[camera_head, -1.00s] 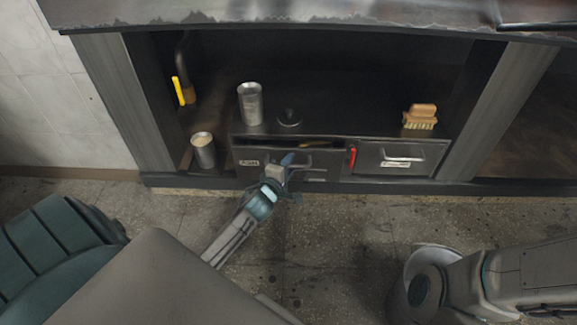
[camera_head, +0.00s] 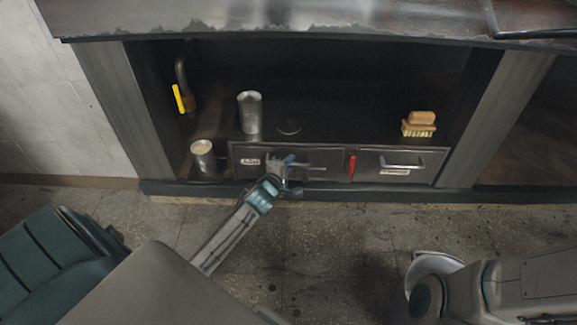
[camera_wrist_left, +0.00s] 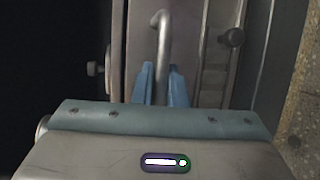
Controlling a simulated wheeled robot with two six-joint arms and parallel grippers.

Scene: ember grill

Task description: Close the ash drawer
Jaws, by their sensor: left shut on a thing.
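The ash drawer (camera_head: 242,172) is the left one of two grey drawers under the dark shelf, with a white label on its front. Its front looks about flush with the neighbouring drawer, and no opening shows above it. My left gripper (camera_head: 284,165) is in front of it and shut on its bar handle (camera_head: 316,168). In the left wrist view the handle (camera_wrist_left: 162,42) runs between the two blue fingers (camera_wrist_left: 161,84). The gripper hides part of the drawer front. My right gripper is out of view; only part of my right arm shows at lower right.
The right drawer (camera_head: 421,172) looks shut, with a red item (camera_head: 352,166) left of it. Above stand a metal cup (camera_head: 250,113), a round lid (camera_head: 289,127) and a wooden brush (camera_head: 419,124). A filled cup (camera_head: 204,158) stands left of the drawers. The floor (camera_head: 330,240) is clear.

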